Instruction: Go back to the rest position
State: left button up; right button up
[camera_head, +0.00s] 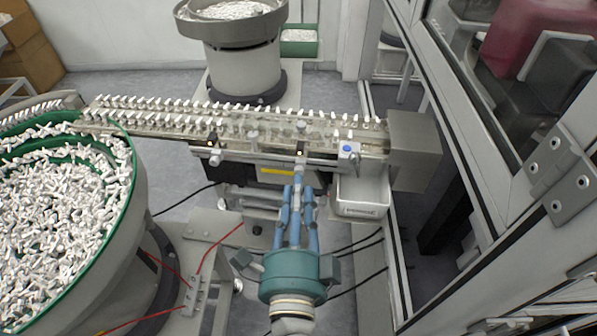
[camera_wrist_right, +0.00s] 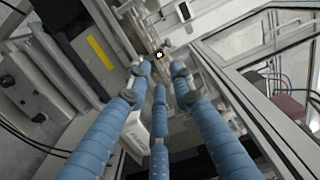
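My right gripper (camera_head: 299,188) has a teal body and three blue-wrapped fingers. It reaches up from the bottom of the head view, with its fingertips at the front side rail of the conveyor (camera_head: 262,152). In the right wrist view the fingertips (camera_wrist_right: 160,74) stand apart, and I see no loose part held between them. A small dark fitting with a bright spot (camera_wrist_right: 159,54) shows just beyond them; it also shows on the rail in the head view (camera_head: 299,153). Whether the fingers touch it I cannot tell. My left gripper is not in view.
A large bowl feeder (camera_head: 133,190) full of white parts stands at left. Another feeder (camera_head: 245,65) stands behind. Rows of white parts ride the conveyor. A white bin (camera_head: 362,208) hangs right of the gripper. A metal-framed enclosure (camera_head: 470,135) closes off the right side.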

jog(key=shift+s, duration=1.05)
